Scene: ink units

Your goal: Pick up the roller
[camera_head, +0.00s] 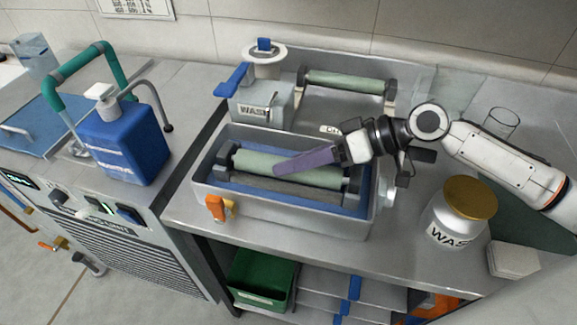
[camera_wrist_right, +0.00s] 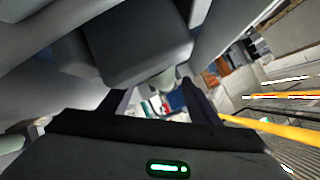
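A pale green roller (camera_head: 262,163) lies between dark end blocks across the blue-lined grey basin (camera_head: 215,192). A second pale green roller (camera_head: 350,80) lies between dark end blocks at the back of the bench. My right gripper (camera_head: 285,167) reaches in from the right, its long purple-grey fingers over the front roller and hiding part of it. I cannot tell whether they touch it. In the right wrist view the dark fingers (camera_wrist_right: 160,98) stand apart, with a pale green bit (camera_wrist_right: 164,80) beyond, below a large grey block (camera_wrist_right: 140,40). My left gripper is not in view.
A blue bottle (camera_head: 125,142) stands at left. A labelled grey container (camera_head: 262,108) with a blue handle stands behind the basin. A gold-lidded jar (camera_head: 455,215) stands right, near a glass (camera_head: 502,120). A green bin (camera_head: 260,278) sits below. Bare bench shows in front of the basin.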

